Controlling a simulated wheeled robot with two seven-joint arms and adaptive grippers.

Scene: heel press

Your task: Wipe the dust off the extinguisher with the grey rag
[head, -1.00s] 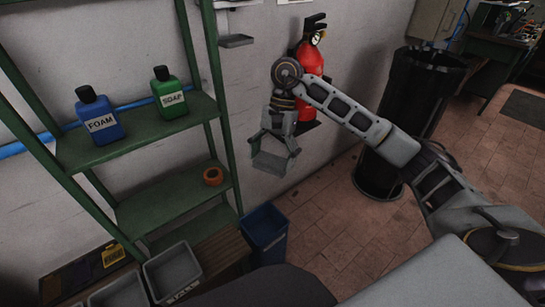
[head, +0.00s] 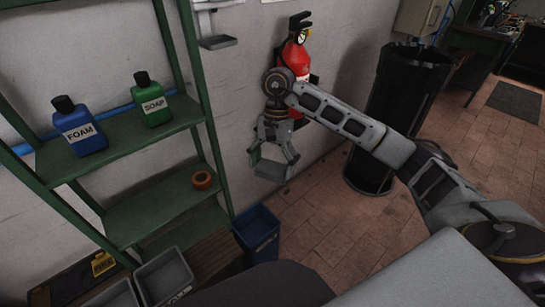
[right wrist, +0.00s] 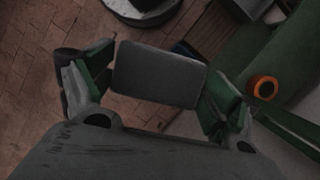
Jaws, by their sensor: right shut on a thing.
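The red fire extinguisher (head: 296,60) hangs upright on the wall in the head view, its lower part hidden behind my right arm. My right gripper (head: 273,165) is in front of the wall, below and a little left of the extinguisher. It is shut on a grey rag (head: 273,171), which spans between its fingers. In the right wrist view the rag (right wrist: 160,75) shows as a flat grey pad between the two fingers. The rag looks apart from the extinguisher. Dust on the extinguisher cannot be made out. My left gripper is not in view.
A green shelf (head: 150,215) at left holds a blue FOAM bottle (head: 80,130), a green SOAP bottle (head: 153,103) and an orange ring (head: 202,180). A blue bin (head: 257,236) stands below the gripper. A black barrel (head: 405,105) stands right of the extinguisher.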

